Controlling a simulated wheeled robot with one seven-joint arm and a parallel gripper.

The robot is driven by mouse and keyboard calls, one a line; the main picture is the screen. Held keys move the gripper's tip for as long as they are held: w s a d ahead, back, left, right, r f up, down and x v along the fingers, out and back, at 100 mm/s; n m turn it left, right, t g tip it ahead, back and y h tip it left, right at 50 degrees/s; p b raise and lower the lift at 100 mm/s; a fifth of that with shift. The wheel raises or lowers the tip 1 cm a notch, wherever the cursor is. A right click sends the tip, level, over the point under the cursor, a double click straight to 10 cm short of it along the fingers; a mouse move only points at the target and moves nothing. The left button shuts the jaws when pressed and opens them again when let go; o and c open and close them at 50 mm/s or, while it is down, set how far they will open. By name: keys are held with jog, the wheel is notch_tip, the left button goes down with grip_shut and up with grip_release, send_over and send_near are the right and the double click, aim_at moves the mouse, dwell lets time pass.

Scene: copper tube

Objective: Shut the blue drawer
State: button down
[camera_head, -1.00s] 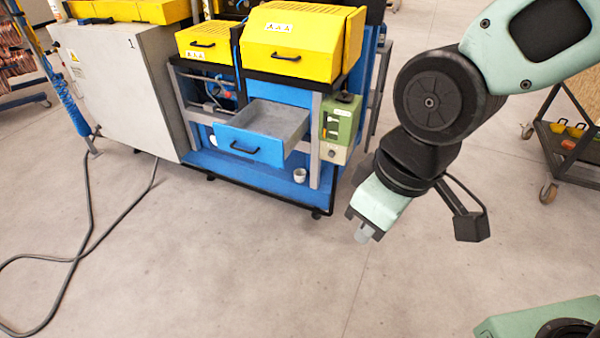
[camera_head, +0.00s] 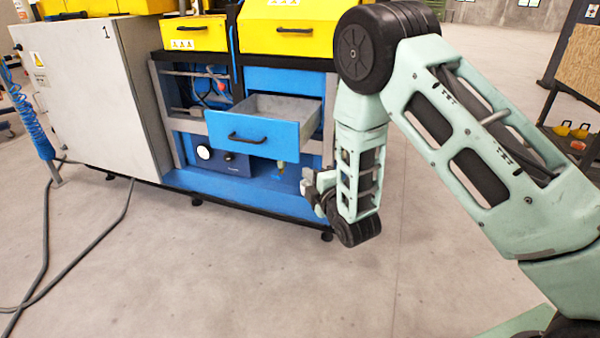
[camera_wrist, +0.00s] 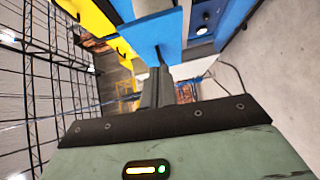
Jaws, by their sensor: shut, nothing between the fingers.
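The blue drawer (camera_head: 283,137) is pulled out of the blue-framed machine in the head view. Its grey inside shows, and a black bar handle (camera_head: 247,139) is on its front. My gripper (camera_head: 307,186) is low and to the right of the drawer front, below its right corner in the picture. In the turned wrist view, my gripper (camera_wrist: 158,72) is shut and empty. Its fingers point toward the blue drawer front (camera_wrist: 150,36), overlapping its edge in the picture. I cannot tell whether they touch it.
Yellow boxes (camera_head: 290,35) sit above the drawer. A grey cabinet (camera_head: 95,95) stands at left, with a cable (camera_head: 85,235) on the floor. The floor before the machine is clear.

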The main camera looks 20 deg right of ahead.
jog(key=b, duration=0.1)
send_near(294, 147)
jog(key=w+a, duration=0.2)
jog(key=w, duration=0.2)
jog(key=shift+w+d+f+n, duration=0.1)
jog(key=shift+w+d+n, duration=0.2)
jog(key=shift+w+d, duration=0.4)
jog(key=shift+w+a, duration=0.1)
